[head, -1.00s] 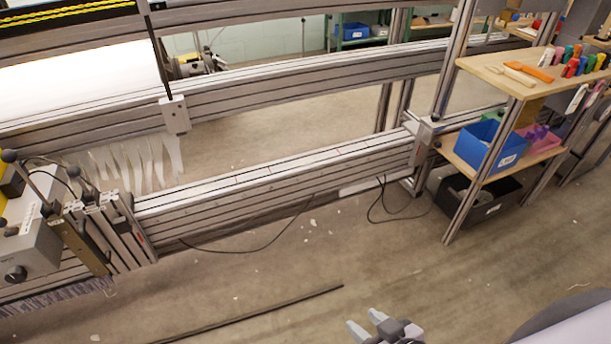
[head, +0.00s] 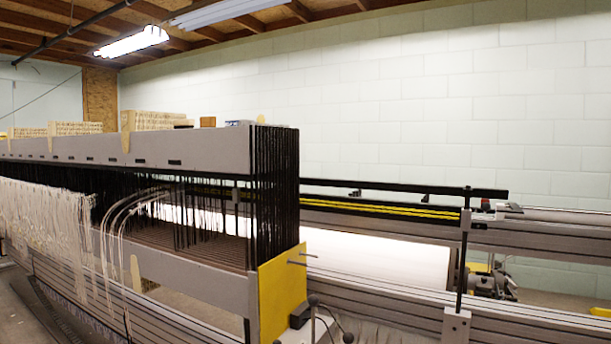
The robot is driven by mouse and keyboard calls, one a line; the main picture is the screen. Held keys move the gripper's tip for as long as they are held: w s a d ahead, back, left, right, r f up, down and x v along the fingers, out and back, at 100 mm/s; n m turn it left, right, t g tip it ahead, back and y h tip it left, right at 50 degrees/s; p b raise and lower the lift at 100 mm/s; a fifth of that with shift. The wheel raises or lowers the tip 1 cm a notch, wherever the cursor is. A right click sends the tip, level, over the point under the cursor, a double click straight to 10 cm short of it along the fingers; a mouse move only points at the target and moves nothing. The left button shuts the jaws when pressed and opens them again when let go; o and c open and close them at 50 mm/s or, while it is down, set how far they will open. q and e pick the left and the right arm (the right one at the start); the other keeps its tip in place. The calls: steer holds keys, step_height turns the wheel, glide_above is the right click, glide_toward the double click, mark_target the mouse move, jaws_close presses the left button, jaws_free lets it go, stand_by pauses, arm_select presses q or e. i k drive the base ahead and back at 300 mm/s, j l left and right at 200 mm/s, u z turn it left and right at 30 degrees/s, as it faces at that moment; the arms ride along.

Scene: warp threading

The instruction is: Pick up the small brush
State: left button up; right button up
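No small brush can be made out in the head view now. Neither of my grippers is in view, so I cannot see whether they are open or shut.
A long loom with a grey top beam (head: 200,148) and black heddles (head: 273,190) fills the left and middle. Pale threads (head: 45,215) hang at its left. A yellow end panel (head: 282,295) and metal rails (head: 400,302) stand at the right. A white block wall (head: 400,110) is behind.

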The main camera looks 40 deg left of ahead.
mark_target(178, 123)
steer(key=u, duration=1.85)
